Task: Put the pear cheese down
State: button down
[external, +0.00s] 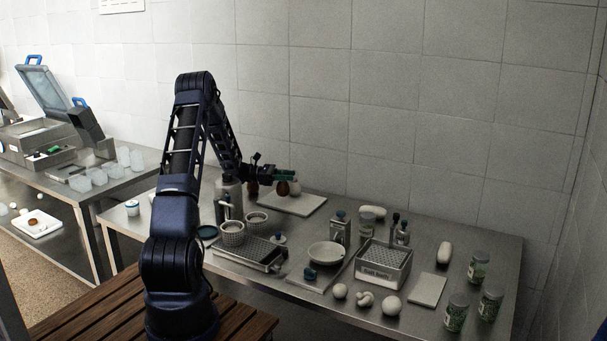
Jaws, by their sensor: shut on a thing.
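My gripper (284,175) reaches out at the back of the steel table, over the left part of a pale board (303,206). It is shut on a small brown pear-shaped cheese (283,188), which hangs just below the fingers. Whether the cheese touches the board is too small to tell. A second rounded piece, paler brown (295,187), is close on its right. A dark reddish-brown one (253,188) is to the left, below my wrist.
Perforated cups (233,235), a white bowl (326,255), a perforated basket (384,270) and a metal grater (340,232) stand in front. Green-filled jars (479,268) are at right. The board's right part is bare.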

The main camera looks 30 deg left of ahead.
jog(key=shift+f, duration=1.6)
jog(key=shift+f, duration=0.1)
jog(key=c, duration=1)
grip_release()
jog(key=shift+o, duration=0.2)
